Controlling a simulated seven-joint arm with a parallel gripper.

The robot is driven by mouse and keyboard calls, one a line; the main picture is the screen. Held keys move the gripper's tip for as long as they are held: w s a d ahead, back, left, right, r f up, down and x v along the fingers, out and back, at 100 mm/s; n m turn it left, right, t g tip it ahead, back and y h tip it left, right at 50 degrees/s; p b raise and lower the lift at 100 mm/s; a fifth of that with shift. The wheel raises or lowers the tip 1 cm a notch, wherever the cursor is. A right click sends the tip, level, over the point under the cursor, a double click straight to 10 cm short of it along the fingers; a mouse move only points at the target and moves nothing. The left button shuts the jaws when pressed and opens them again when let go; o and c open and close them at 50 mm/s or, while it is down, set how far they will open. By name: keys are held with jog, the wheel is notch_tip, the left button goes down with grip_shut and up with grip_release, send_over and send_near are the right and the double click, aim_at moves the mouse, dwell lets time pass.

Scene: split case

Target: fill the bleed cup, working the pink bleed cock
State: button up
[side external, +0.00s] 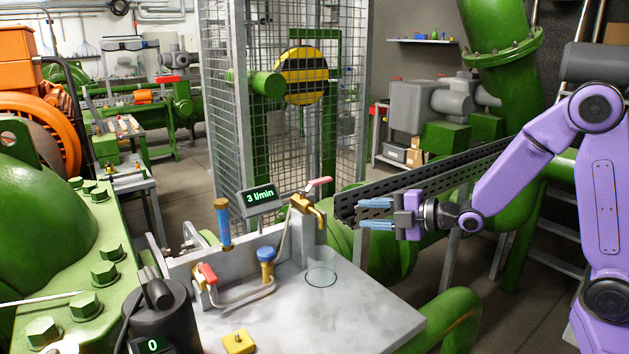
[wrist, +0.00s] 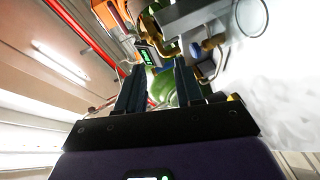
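The pink bleed cock lever (side external: 320,183) sits on top of a brass spout (side external: 310,208) on a grey post at the back of the bench. Below the spout, a clear cup (side external: 321,270) stands upright within a dark ring on the bench top; I cannot make out any liquid in it. A round outline, which may be the cup or its ring, shows at the top right of the wrist view (wrist: 252,17). My gripper (side external: 362,213) is open and empty, to the right of the spout and lever, apart from both. Its two dark fingers stand apart in the wrist view (wrist: 159,68).
A display (side external: 261,196) reads 3 l/min. A yellow block (side external: 238,342) lies in front. A black device (side external: 160,315) reads 0. The bench's right side is bare.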

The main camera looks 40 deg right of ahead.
aim_at(325, 182)
jog(key=w+d+r+n+t, duration=0.2)
jog(key=d+t, duration=0.1)
jog(key=d, duration=0.1)
jog(key=x, duration=1.7)
jog(key=shift+d, duration=0.1)
jog(key=shift+c, duration=0.3)
grip_shut()
